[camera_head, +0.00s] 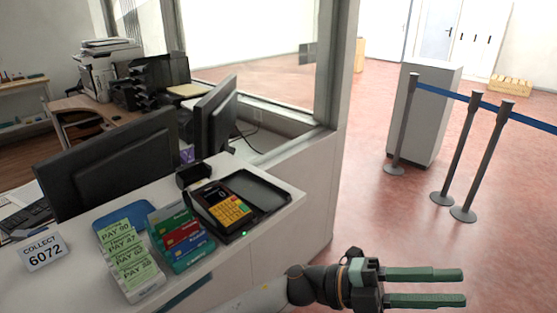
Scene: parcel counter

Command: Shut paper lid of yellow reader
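The yellow reader (229,210) lies on the white counter, a dark device with a yellow keypad and a small screen. A dark, flat, rimmed panel (262,188) sits beside it at the upper right. It may be the paper lid standing open or a separate tray; I cannot tell which. My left gripper (463,287) is at the lower right, past the counter's right edge and well apart from the reader. Its two green fingers point right, with a clear empty gap between them. My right gripper is not in view.
Card holder (181,238), ticket holder (127,258) and blue tray (122,217) stand left of the reader. A number sign (42,251) and monitor (110,163) are farther left. A window post (335,70) rises behind. Barrier posts (468,150) stand on open red floor.

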